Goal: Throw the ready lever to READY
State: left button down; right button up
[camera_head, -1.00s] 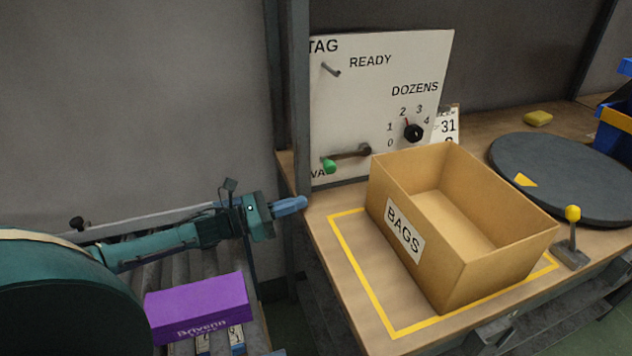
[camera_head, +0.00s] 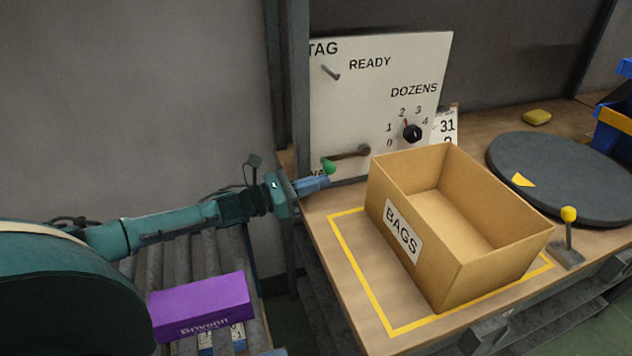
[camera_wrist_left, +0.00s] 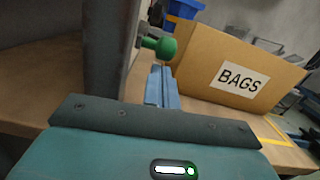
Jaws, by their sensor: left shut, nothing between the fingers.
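The ready lever is a dark bar with a green knob (camera_head: 328,166), low on the white panel (camera_head: 350,110). The bar runs right from the knob to its pivot, about level, below the word READY. My left gripper (camera_head: 322,182) is shut and empty, its blue fingertips just below the green knob. In the left wrist view the green knob (camera_wrist_left: 163,46) stands just beyond the shut fingers (camera_wrist_left: 161,85); I cannot tell if they touch. The lettering by the knob is partly hidden. My right gripper is not in view.
An open cardboard BAGS box (camera_head: 440,225) stands on the table right of the panel, inside a yellow outline. A dozens dial (camera_head: 412,133) is on the panel. A yellow-knobbed lever (camera_head: 569,215) and a dark round plate (camera_head: 560,178) are to the right. A purple box (camera_head: 200,307) lies on rollers below my arm.

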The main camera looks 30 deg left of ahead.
pick_arm(q)
jog(key=shift+r+p, duration=0.4)
jog(key=shift+p, duration=0.05)
jog(key=shift+s+r+g, duration=0.1)
jog(key=shift+g, duration=0.2)
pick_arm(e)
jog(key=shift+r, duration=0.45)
